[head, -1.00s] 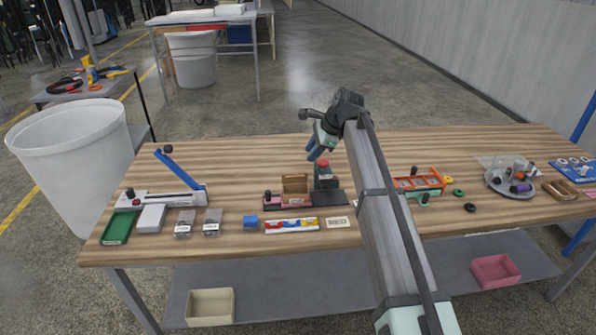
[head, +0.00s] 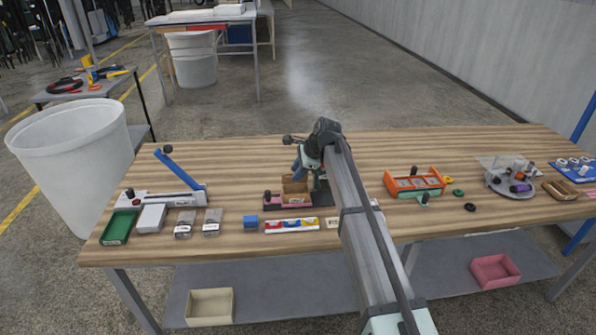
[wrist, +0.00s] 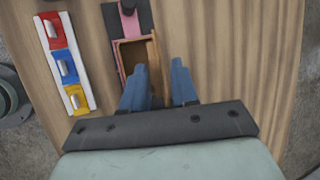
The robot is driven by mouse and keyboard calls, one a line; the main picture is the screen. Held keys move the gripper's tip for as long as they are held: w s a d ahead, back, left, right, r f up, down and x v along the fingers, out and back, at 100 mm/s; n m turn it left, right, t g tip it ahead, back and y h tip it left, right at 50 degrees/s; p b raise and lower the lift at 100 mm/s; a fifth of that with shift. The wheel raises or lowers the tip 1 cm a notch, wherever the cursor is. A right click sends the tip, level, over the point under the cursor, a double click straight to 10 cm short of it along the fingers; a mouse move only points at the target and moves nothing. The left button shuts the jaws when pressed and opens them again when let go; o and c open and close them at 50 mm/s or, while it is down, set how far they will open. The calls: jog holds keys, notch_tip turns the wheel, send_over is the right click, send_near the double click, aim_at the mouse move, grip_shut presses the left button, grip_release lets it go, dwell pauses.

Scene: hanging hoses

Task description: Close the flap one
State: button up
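A small brown carton (head: 294,190) stands on a pink-and-dark fixture (head: 272,199) near the middle of the table. Its top looks open, and a brown edge stands up on it. Which flap is flap one, I cannot tell. My gripper (head: 299,166) is at the back of the carton, fingers pointing down. In the wrist view the carton (wrist: 135,52) shows ahead of my gripper (wrist: 158,76). The two blue fingers are apart. The left finger covers part of the carton and the right one is beside its right edge. Contact is unclear.
An orange rack (head: 414,183) stands right of my arm. A blue-handled lever device (head: 165,195) is at the left. The table behind is clear.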

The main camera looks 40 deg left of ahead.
jog(key=shift+c, duration=0.3)
grip_shut()
jog(key=shift+s+d, duration=0.1)
jog(key=shift+d, duration=0.05)
dwell(0.4)
jog(key=s+t+y, duration=0.1)
jog(key=d+f+t+y, duration=0.1)
jog(key=s+d+f+n+t+y, duration=0.1)
jog(key=y, duration=0.1)
jog(key=shift+s+d+f, duration=0.15)
jog(key=shift+s+d, duration=0.1)
jog(key=shift+s, duration=0.05)
jog(key=shift+s+d+f+n+t+y, duration=0.15)
jog(key=shift+f+n+t+y, duration=0.15)
jog(key=shift+f+t+y, duration=0.3)
jog(key=shift+s+d+f+n+t+y, duration=0.15)
jog(key=shift+f+n+t+y, duration=0.2)
jog(key=shift+t+y, duration=0.35)
